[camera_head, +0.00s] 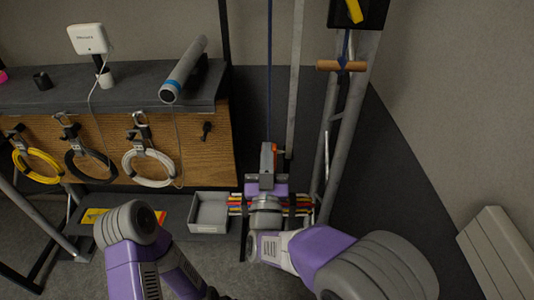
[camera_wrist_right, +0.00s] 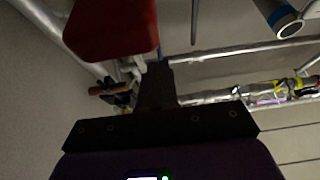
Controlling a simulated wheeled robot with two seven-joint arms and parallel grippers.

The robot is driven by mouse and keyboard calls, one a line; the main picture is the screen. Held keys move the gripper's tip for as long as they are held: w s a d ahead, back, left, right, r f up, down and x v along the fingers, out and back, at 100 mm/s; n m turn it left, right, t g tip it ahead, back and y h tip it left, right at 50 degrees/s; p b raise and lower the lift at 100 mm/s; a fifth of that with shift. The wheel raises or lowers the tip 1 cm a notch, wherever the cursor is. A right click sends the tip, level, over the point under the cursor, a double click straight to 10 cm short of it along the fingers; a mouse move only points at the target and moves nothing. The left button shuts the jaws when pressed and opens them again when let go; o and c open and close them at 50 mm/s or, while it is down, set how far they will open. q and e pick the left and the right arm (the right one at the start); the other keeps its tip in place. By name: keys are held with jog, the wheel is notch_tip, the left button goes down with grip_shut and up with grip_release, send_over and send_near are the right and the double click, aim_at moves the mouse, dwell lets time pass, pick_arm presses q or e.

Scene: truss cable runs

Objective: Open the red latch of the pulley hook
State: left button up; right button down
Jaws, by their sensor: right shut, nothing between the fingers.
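The pulley hook (camera_head: 266,158) hangs on a blue rope in the head view, with a small orange-red part, seemingly the red latch (camera_head: 274,149), at its upper right. My right gripper (camera_head: 266,178) is just below it, and the gripper hides the hook's lower part. In the right wrist view a large red piece, likely the latch (camera_wrist_right: 110,28), is close to the camera at upper left. The shut, empty fingers (camera_wrist_right: 156,75) end by its lower right edge; I cannot tell whether they touch it. My left arm shows at lower left of the head view, its gripper out of view.
A bench (camera_head: 140,95) at left carries a grey cylinder (camera_head: 184,68). Yellow, black and white cable coils hang on its wooden front. A grey tray (camera_head: 209,212) is left of my right gripper. Truss poles (camera_head: 345,130) and a wooden handle (camera_head: 341,65) stand to the right.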

dwell(0.8)
jog(key=c, duration=1.8)
grip_release()
jog(key=v, duration=0.7)
jog(key=shift+o, duration=1.3)
jog(key=shift+d+f, duration=0.1)
jog(key=shift+f, duration=0.15)
jog(key=o, duration=0.7)
jog(key=f+g, duration=0.1)
jog(key=g, duration=0.1)
jog(key=f+g, duration=0.2)
jog(key=shift+s+d, duration=0.25)
jog(key=shift+d, duration=0.1)
jog(key=shift+o, duration=0.4)
jog(key=shift+s+a+f+g, duration=0.1)
jog(key=shift+s+f+g, duration=0.1)
jog(key=shift+f+g, duration=0.15)
jog(key=w, duration=0.7)
jog(key=shift+w+a+f, duration=0.1)
jog(key=shift+w+f, duration=0.1)
jog(key=shift+w, duration=0.1)
